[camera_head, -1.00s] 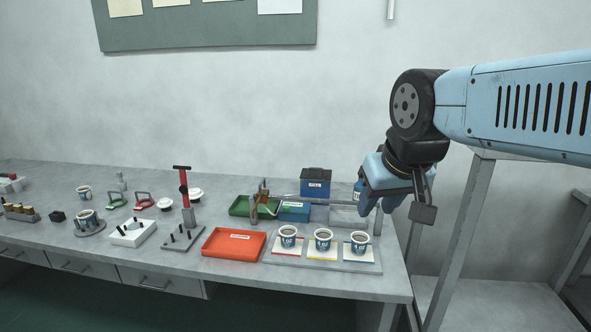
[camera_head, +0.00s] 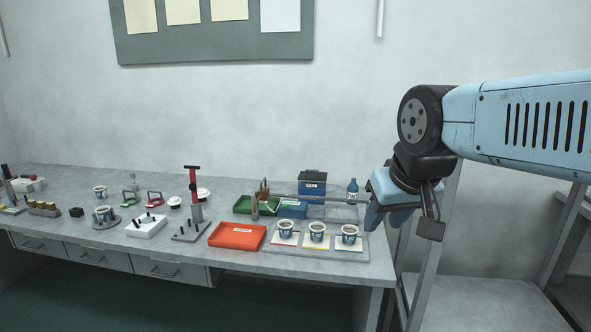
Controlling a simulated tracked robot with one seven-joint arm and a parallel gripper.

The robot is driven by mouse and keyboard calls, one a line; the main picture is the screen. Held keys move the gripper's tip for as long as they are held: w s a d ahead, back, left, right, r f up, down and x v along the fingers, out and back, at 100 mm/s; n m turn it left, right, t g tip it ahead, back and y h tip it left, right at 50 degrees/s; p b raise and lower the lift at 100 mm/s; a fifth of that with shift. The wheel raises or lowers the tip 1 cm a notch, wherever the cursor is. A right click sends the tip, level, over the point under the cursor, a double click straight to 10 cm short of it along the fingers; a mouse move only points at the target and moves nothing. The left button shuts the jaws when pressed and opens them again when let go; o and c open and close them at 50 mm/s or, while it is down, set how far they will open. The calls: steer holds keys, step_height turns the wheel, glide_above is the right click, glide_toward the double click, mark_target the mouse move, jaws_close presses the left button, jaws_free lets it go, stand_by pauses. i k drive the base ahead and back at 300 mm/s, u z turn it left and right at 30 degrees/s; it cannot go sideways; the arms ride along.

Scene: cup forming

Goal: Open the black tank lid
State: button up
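A blue tank (camera_head: 314,190) with a dark, near-black lid (camera_head: 313,177) stands at the back right of the workbench. The lid sits on top of the tank and looks shut. My gripper (camera_head: 384,222) hangs in the air in front of the bench's right end, to the right of and lower in the picture than the tank. It points down and is apart from the tank.
A blue bottle (camera_head: 352,188) stands right of the tank. Three filled cups stand on a grey tray (camera_head: 344,255) in front. A grey frame (camera_head: 437,240) stands right of the bench.

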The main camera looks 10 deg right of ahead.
mark_target(308, 175)
steer(key=z, duration=0.15)
steer(key=i, duration=0.95)
steer(key=u, duration=0.1)
